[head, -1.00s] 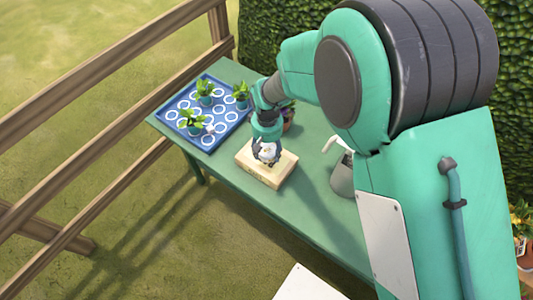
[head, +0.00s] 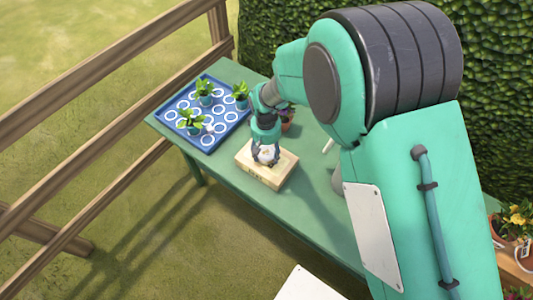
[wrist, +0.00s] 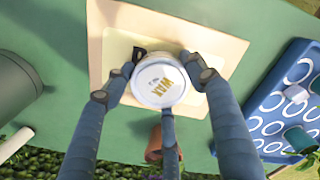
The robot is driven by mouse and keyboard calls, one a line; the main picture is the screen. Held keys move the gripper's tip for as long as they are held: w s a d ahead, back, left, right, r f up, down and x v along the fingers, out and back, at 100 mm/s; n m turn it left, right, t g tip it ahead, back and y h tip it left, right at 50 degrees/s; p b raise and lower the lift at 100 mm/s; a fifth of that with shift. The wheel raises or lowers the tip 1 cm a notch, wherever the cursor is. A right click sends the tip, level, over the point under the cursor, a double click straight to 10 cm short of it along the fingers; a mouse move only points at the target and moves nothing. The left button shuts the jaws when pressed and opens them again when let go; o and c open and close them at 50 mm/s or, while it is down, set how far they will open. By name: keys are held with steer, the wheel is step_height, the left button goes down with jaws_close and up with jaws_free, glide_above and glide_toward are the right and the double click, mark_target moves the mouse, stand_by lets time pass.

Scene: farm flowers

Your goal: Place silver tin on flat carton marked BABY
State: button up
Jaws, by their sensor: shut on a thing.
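The silver tin (wrist: 158,85) is round, with a pale lid bearing gold letters that look like WAX. My gripper (wrist: 160,82) is shut on it, with its dark fingers around the tin's sides. In the head view the tin (head: 267,156) shows between the fingers of my gripper (head: 266,153). In the wrist view the carton (wrist: 103,40) is behind the tin. I cannot tell whether the tin touches the carton's top.
A blue tray (head: 205,140) with white rings and several potted plants stands left of the carton on the green table (head: 222,180). A flower pot (head: 286,116) stands close behind my gripper. A grey can (wrist: 18,90) is at the wrist view's left. A wooden fence (head: 95,85) runs left.

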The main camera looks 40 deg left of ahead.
mark_target(267, 152)
steer(key=shift+f, duration=0.15)
steer(key=o, duration=1.2)
step_height(267, 152, up, 12)
steer(key=p, duration=0.3)
steer(key=shift+r, duration=0.2)
stand_by(0.6)
